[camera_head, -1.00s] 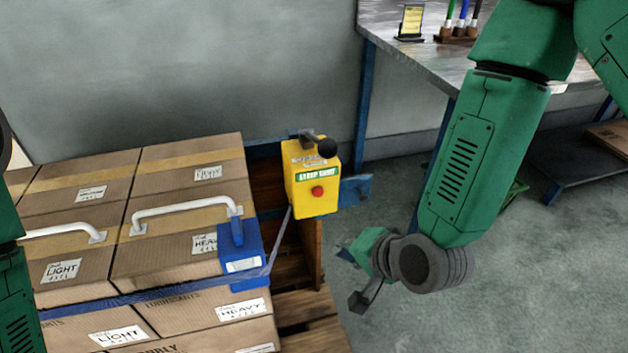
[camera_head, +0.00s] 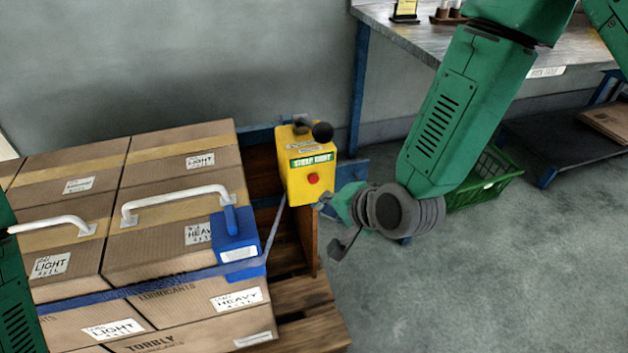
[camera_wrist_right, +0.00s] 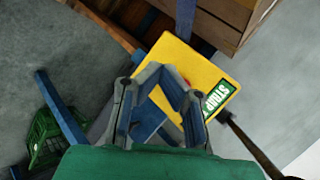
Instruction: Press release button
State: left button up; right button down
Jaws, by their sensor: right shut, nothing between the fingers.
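The yellow strap box (camera_head: 296,172) stands at the right end of the stacked cartons, with a green label and a round red release button (camera_head: 313,179) on its front. My right gripper (camera_head: 328,203) is shut and empty, just right of and below the button, close to the box. In the right wrist view the gripper (camera_wrist_right: 165,85) lies in front of the yellow box (camera_wrist_right: 185,55) and hides much of the button. Whether it touches the box cannot be told. Only part of my left arm shows at the left edge; its gripper is out of view.
A black-knobbed lever (camera_head: 322,131) tops the box. A blue strap (camera_head: 150,283) runs around the cartons (camera_head: 170,170) past a blue corner piece (camera_head: 235,237). A wooden pallet (camera_head: 300,320) lies below. A workbench (camera_head: 420,35) and green crate (camera_head: 485,175) are at right.

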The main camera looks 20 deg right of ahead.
aim_at(313, 179)
jog(key=shift+w+a, duration=0.1)
jog(key=shift+w, duration=2.1)
jog(key=shift+w+r+p, duration=0.15)
jog(key=shift+w+p, duration=0.2)
jog(key=shift+p, duration=0.05)
